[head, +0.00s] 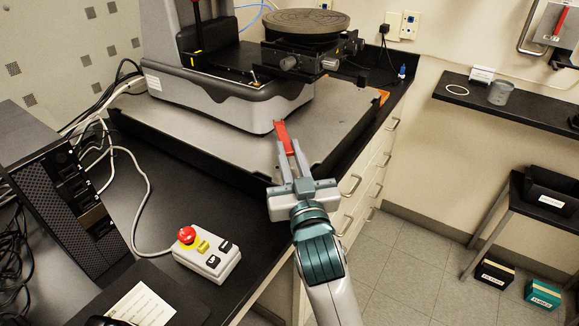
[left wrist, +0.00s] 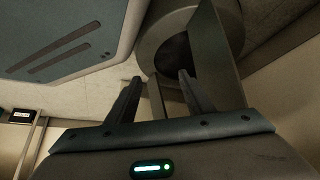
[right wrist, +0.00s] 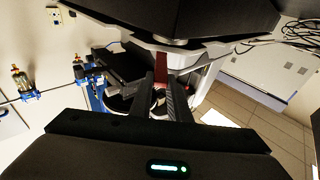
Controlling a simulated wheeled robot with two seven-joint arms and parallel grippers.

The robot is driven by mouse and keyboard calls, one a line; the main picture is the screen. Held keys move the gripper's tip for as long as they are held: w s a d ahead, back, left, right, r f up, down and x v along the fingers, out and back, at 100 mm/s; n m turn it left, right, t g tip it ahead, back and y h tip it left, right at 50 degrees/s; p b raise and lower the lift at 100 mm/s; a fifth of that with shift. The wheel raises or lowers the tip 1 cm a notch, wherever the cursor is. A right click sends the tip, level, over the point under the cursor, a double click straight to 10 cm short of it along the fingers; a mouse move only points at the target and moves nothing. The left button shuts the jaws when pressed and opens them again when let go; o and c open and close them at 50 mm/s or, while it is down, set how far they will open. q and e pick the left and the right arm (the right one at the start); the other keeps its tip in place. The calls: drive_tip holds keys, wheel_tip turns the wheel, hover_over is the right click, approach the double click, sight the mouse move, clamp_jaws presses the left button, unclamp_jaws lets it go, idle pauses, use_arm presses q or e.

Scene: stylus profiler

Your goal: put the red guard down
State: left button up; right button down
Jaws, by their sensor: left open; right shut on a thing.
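The red guard (head: 284,137) is a narrow red strip held between the fingers of my right gripper (head: 289,157), over the front right part of the profiler's grey base plate (head: 335,118). Whether the guard touches the plate cannot be told. In the right wrist view the guard (right wrist: 161,70) sticks out beyond the two dark fingertips of the right gripper (right wrist: 161,80). In the left wrist view my left gripper (left wrist: 158,82) has its fingers apart, with nothing seen between them. The left gripper is not in the head view.
The stylus profiler's round stage (head: 307,22) stands behind the guard. A control box (head: 207,256) with a red button sits on the black bench, right of a dark computer tower (head: 65,190). A wall shelf (head: 510,105) at right holds a grey cup (head: 499,92). The floor at right is partly clear.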

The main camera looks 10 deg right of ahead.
use_arm(q)
drive_tip(key=shift+w, duration=0.1)
use_arm(e)
drive_tip(key=shift+f, duration=2)
use_arm(q)
drive_tip(key=shift+w+d+r, duration=0.1)
drive_tip(key=shift+w, duration=0.05)
use_arm(e)
drive_tip(key=shift+f, duration=0.3)
use_arm(q)
drive_tip(key=shift+w+d+r, duration=0.25)
drive_tip(key=shift+w, duration=0.2)
use_arm(e)
drive_tip(key=shift+f, duration=0.15)
